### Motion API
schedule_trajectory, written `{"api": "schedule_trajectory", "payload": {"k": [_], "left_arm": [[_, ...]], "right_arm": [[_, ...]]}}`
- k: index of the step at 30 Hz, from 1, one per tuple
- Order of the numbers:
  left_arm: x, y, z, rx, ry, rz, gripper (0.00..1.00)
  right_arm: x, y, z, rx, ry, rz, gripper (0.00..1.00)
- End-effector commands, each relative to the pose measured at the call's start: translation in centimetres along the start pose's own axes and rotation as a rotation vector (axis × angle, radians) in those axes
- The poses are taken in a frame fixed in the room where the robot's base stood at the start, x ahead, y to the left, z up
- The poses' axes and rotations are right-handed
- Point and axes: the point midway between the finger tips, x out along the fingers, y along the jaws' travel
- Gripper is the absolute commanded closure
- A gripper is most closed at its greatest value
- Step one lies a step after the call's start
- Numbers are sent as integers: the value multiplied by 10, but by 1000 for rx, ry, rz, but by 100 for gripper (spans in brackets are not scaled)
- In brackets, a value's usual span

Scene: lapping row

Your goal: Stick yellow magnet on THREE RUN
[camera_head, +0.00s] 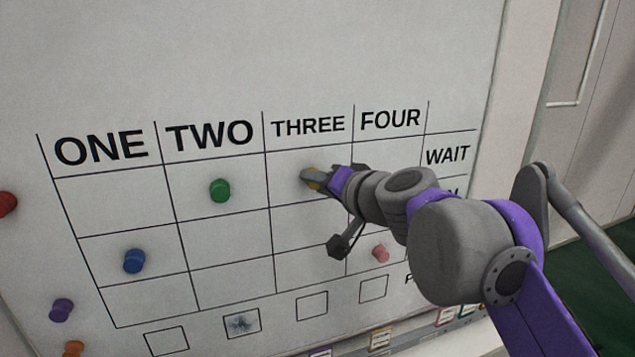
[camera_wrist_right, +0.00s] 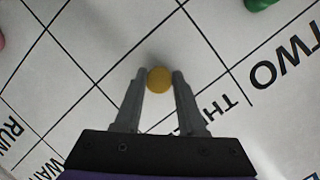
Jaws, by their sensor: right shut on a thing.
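My right gripper (camera_head: 314,179) is shut on the yellow magnet (camera_head: 311,184) at the whiteboard. The round yellow magnet also shows in the wrist view (camera_wrist_right: 159,79), between the two fingertips. In the head view it lies over the THREE column, at the WAIT row level, just below the THREE header (camera_head: 308,126). Whether it touches the board cannot be told. The RUN label (camera_wrist_right: 12,130) shows at the left of the wrist view; my arm covers most of it in the head view. My left gripper is not in view.
A green magnet (camera_head: 220,190) sits in column TWO and a blue magnet (camera_head: 134,261) in column ONE. A pink magnet (camera_head: 380,253) is low under FOUR. Red (camera_head: 7,204), purple (camera_head: 61,309) and orange (camera_head: 74,348) magnets are at the left.

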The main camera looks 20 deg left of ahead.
Motion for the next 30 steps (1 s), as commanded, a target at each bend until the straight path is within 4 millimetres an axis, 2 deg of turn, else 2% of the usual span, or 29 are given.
{"api": "schedule_trajectory", "payload": {"k": [21, 30], "left_arm": [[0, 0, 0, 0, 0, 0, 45], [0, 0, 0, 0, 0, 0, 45]], "right_arm": [[-21, 2, 7, 1, 0, 0, 100], [-23, 2, 8, 1, 0, 0, 100]]}}
